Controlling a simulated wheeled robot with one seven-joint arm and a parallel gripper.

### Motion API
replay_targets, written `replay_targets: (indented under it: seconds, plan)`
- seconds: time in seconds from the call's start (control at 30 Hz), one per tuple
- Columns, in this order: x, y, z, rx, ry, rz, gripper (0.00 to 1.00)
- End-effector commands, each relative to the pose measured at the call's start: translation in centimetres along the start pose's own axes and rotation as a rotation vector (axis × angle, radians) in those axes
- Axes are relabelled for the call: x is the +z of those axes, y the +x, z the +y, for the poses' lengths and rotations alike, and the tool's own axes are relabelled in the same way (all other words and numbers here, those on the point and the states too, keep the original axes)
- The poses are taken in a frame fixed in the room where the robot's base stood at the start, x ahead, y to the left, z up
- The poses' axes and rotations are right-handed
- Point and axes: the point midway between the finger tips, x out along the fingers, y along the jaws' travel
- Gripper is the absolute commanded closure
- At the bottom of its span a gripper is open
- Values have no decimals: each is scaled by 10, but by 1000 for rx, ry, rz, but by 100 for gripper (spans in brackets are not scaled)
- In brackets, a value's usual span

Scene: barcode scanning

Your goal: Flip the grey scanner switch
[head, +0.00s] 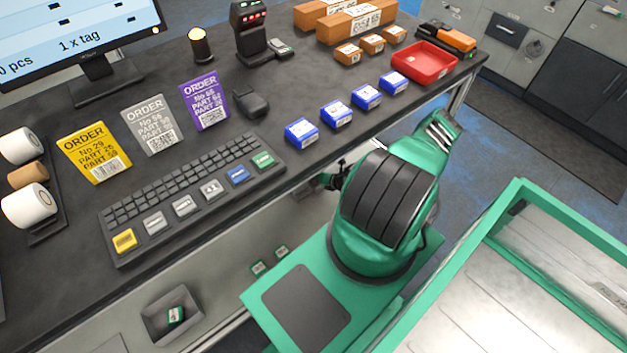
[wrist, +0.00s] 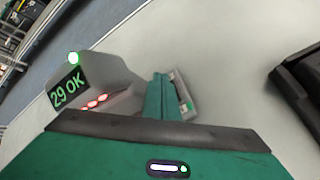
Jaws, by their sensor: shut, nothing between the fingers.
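In the wrist view a light grey scanner unit (wrist: 108,80) shows "29 OK" in green, a lit green lamp and several red lights. My gripper (wrist: 160,82) shows as green fingers shut together, with nothing between them, to the right of the unit. A small grey block with green marks (wrist: 184,97) is close beside the fingers. I cannot tell whether it is the switch or whether the fingers touch it. In the head view my gripper (head: 331,181) is partly hidden at the front edge of the dark table (head: 330,160); the switch cannot be made out there.
A keyboard (head: 185,185) and blue boxes (head: 301,133) line the table's front. A black device with red lights (head: 250,32) stands at the back. A red tray (head: 424,63) is at the right. An open grey bin (head: 155,325) is below. A dark object (wrist: 300,85) is right in the wrist view.

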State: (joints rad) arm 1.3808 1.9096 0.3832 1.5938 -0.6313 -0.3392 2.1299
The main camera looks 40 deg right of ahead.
Motion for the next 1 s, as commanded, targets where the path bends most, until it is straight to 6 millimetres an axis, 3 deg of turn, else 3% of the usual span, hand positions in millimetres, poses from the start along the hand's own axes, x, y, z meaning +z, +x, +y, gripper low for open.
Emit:
replay_targets:
  seconds: [1.0]
  plan:
    - [-4, 5, -4, -1, 0, -1, 100]
